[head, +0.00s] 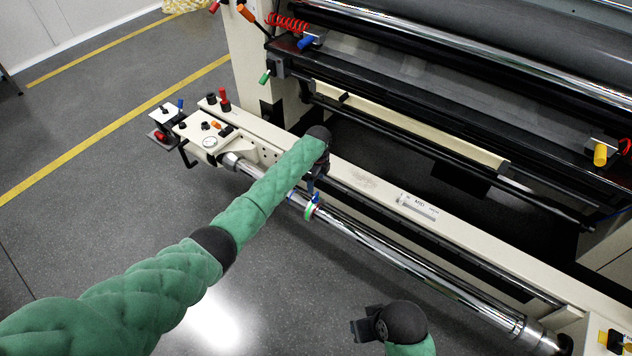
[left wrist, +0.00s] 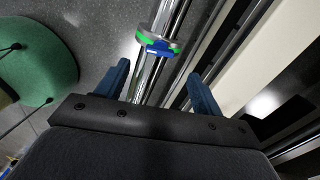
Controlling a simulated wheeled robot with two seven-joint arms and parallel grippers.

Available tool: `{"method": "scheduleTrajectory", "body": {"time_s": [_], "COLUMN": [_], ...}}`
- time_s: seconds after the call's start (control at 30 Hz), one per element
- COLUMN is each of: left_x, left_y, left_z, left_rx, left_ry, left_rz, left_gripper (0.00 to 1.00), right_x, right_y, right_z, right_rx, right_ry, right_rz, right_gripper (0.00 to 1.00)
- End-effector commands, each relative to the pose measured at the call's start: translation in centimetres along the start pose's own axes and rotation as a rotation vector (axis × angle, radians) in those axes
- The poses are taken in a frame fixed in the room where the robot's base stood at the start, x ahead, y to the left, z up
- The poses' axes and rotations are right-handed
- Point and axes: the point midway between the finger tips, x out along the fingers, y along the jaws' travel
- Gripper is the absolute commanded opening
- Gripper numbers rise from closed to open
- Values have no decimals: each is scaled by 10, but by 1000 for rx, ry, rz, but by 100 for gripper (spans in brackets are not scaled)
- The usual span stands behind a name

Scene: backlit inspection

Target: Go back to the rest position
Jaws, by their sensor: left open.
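My left arm reaches in from the left in the head view, in a green quilted sleeve. Its left gripper (head: 311,187) is over the chrome roller (head: 380,245) at the front of the machine. In the left wrist view the two blue fingers of the left gripper (left wrist: 160,82) are apart with nothing held between them. A green, white and blue ring (left wrist: 158,44) is at the roller just beyond the fingertips; it also shows in the head view (head: 312,207). I cannot tell whether the ring goes fully around the roller. My right gripper (head: 362,328) is low in the head view, its jaws unclear.
The cream machine beam (head: 450,222) runs behind the roller. A small panel with knobs (head: 205,130) stands at its left end. Larger rollers and a red coiled hose (head: 287,22) are further back. The grey floor (head: 110,210) in front is open, with yellow lines.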

Motion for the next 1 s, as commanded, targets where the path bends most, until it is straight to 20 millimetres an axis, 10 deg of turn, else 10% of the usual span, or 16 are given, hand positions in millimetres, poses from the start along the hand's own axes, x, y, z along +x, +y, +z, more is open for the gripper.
{"method": "scheduleTrajectory", "body": {"time_s": [0.37, 0.7, 1.0], "left_x": [0, -1, -71], "left_y": [0, 0, -24], "left_z": [0, 3, -13], "left_rx": [-22, -376, -689], "left_ry": [0, -18, -17], "left_rz": [0, 0, -144], "left_gripper": [67, 67, 67], "right_x": [0, 0, -1], "right_y": [5, 1, 0], "right_z": [2, 0, 1], "right_rx": [-4, 3, 3], "right_ry": [-5, -8, -17], "right_rz": [9, 1, 1], "right_gripper": [36, 36, 36]}}
